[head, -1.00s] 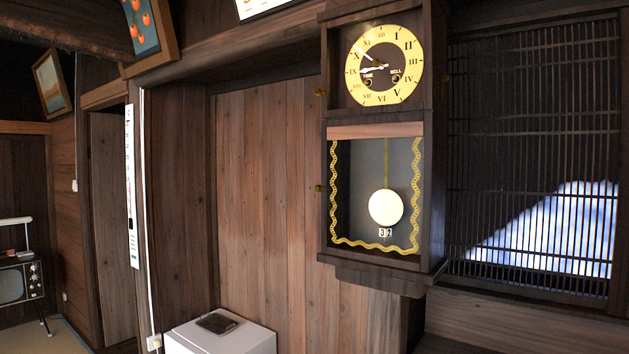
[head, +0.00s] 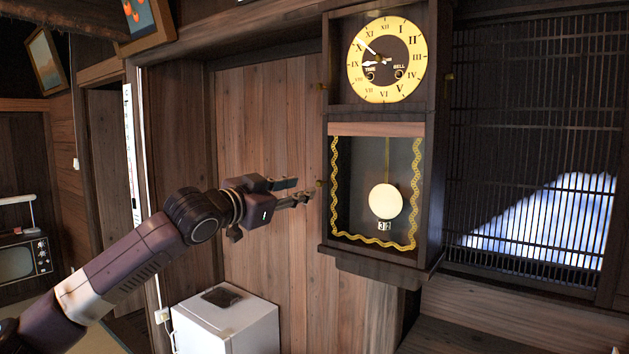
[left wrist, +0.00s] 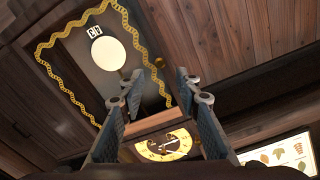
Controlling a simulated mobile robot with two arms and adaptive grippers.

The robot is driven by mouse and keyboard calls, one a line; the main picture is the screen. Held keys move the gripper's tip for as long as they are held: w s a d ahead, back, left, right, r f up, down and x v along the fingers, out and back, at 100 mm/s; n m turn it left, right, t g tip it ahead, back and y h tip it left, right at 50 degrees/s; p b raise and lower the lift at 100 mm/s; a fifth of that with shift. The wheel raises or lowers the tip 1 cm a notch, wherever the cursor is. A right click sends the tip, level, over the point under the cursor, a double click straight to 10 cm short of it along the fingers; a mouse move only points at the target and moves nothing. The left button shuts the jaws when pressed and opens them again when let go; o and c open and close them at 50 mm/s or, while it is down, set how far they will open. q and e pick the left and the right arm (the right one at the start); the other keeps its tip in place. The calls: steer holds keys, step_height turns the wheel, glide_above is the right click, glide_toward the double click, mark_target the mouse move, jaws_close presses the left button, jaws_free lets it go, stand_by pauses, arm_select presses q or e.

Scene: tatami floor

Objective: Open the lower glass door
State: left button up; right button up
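The dark wooden wall clock has a lower glass door (head: 345,232) with a wavy gold border, and it looks shut. Behind the glass is a round pale pendulum (head: 385,201). A small brass knob (head: 319,184) sits at the left edge of the lower case. My left gripper (head: 302,190) is open and empty, just left of this knob, with its fingers pointing toward the clock. In the left wrist view the clock appears upside down; the lower glass door (left wrist: 75,68) is beyond the spread fingers (left wrist: 159,80), and the knob (left wrist: 158,62) shows between them. My right gripper is not in view.
The upper clock dial (head: 386,58) is above the lower door. A white box-like cabinet (head: 240,325) with a dark item on top stands below left. A slatted lattice window (head: 535,130) is right of the clock. Wood panelling (head: 260,130) lies behind my arm.

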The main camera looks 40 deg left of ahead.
mark_target(318, 184)
arm_select(q)
steer(key=w+p, duration=0.3)
steer(key=w, duration=0.3)
steer(key=shift+r, duration=0.15)
steer(key=shift+w+f+p, duration=0.2)
steer(key=shift+w+p, duration=0.1)
steer(key=shift+w, duration=0.35)
jaws_close()
